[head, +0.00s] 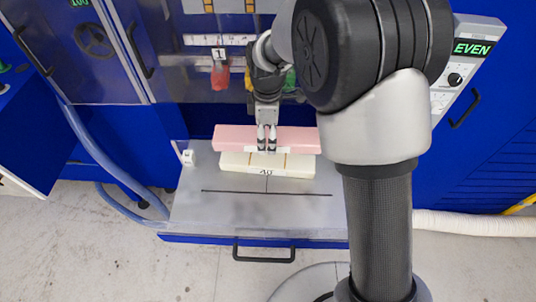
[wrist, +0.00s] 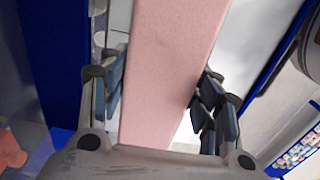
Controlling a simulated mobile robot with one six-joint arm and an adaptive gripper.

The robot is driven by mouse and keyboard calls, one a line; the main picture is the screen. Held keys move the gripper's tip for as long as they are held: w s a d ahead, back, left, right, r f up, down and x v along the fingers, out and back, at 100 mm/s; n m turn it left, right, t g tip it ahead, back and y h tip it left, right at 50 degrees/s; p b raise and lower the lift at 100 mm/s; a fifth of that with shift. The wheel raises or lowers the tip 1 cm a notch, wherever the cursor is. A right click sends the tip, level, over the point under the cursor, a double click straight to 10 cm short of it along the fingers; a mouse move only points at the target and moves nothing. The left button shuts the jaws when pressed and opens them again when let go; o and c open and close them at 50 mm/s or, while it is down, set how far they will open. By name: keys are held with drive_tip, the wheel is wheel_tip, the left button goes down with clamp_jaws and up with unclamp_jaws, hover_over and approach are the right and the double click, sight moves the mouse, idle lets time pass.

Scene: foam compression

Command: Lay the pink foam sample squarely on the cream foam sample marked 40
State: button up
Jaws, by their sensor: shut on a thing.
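The pink foam sample (head: 230,135) is a long bar lying crosswise in the head view, at and slightly behind the cream foam sample. My gripper (head: 267,148) is shut on the pink foam near its middle. In the wrist view the pink foam (wrist: 172,60) runs between the two fingers of my gripper (wrist: 160,100). The cream foam sample (head: 290,169), marked 40 on its front face, lies on the grey shelf (head: 220,210). The pink bar covers the cream sample's back part. I cannot tell whether the two touch.
A blue machine stands behind, with a panel reading EVEN (head: 473,48) at the right. A small white block (head: 188,158) sits at the shelf's left. A red tag marked 1 (head: 221,77) hangs behind. The shelf's front is clear, with a black line (head: 290,194) and a drawer handle (head: 264,255) below.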

sight(268, 159)
drive_tip(key=shift+f+b, duration=0.75)
drive_tip(key=shift+f, duration=3.2)
drive_tip(key=shift+f, duration=0.2)
drive_tip(key=o, duration=0.8)
drive_tip(key=shift+o, duration=0.2)
drive_tip(key=shift+r, duration=0.2)
